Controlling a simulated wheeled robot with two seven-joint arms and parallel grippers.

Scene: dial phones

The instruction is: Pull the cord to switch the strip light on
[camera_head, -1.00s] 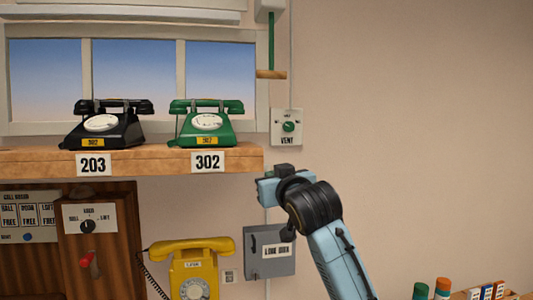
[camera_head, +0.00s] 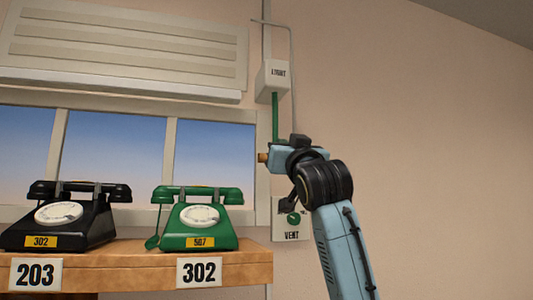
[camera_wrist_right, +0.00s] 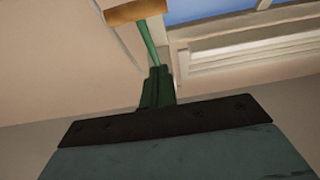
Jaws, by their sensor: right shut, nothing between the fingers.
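The green pull cord (camera_head: 275,117) hangs from a white box marked LIGHT (camera_head: 273,80) on the wall. Its wooden handle (camera_head: 262,157) shows only as a small end beside my right gripper (camera_head: 276,157), which hides the rest. In the wrist view the wooden handle (camera_wrist_right: 137,12) and green cord (camera_wrist_right: 148,42) lie beyond the gripper's front. My right gripper is shut with nothing held; I cannot tell whether it touches the handle. A long white slatted fixture (camera_head: 120,48) above the window looks unlit. My left gripper is out of view.
A VENT switch plate (camera_head: 291,232) sits just below my right gripper, partly covered by the arm. A black phone (camera_head: 68,215) and a green phone (camera_head: 200,218) stand on a wooden shelf (camera_head: 140,270) at left. The wall at right is bare.

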